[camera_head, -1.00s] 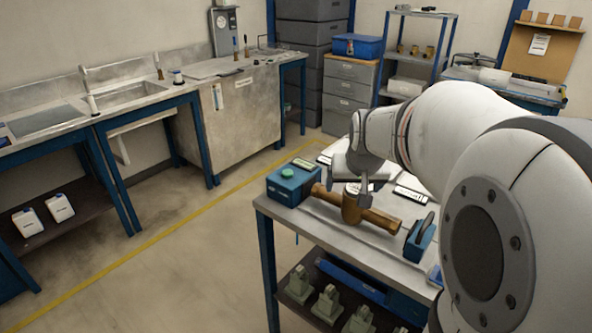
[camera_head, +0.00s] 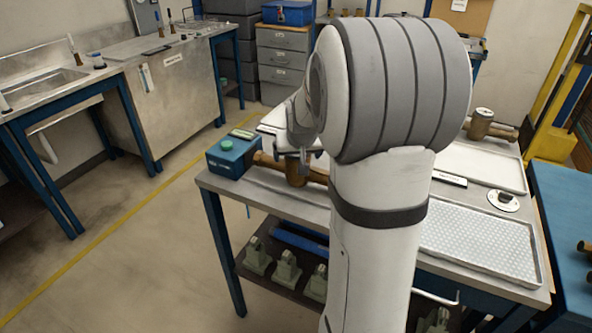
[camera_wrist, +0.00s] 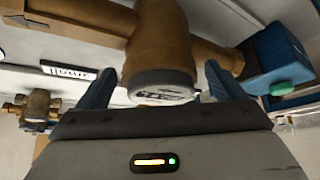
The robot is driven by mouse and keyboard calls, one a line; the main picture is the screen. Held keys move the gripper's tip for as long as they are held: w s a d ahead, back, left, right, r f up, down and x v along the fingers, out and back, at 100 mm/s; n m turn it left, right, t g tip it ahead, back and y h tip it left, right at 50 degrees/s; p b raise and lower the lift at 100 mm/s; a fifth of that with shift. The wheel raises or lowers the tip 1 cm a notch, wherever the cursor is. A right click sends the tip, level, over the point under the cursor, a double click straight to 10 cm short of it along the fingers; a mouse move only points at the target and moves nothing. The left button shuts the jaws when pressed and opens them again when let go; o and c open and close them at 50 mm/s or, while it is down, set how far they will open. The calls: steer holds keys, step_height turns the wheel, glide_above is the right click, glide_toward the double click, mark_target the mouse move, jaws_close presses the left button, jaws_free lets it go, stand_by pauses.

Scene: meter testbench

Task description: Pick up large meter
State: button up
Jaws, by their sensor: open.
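A large brass meter (camera_head: 297,174) with pipe ends lies on the metal bench beside a blue box; my arm hides its right part in the head view. In the wrist view its brass body (camera_wrist: 163,40) and pale round dial face (camera_wrist: 164,92) show close up. My gripper (camera_wrist: 158,80) is open, one finger on each side of the meter's round head. Whether the fingers touch it cannot be told. In the head view my gripper (camera_head: 304,160) is at the meter, mostly hidden by my arm.
The blue box with a green button (camera_head: 230,156) stands left of the meter. Another brass meter (camera_head: 483,124) stands at the right near a white tray (camera_head: 478,165). A textured tray (camera_head: 480,240) lies at the front right. Grey-green fixtures (camera_head: 286,270) stand on the lower shelf.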

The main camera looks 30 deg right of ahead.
steer(key=shift+c, duration=0.5)
steer(key=shift+s, duration=0.1)
jaws_close()
steer(key=shift+r, duration=0.15)
stand_by(0.4)
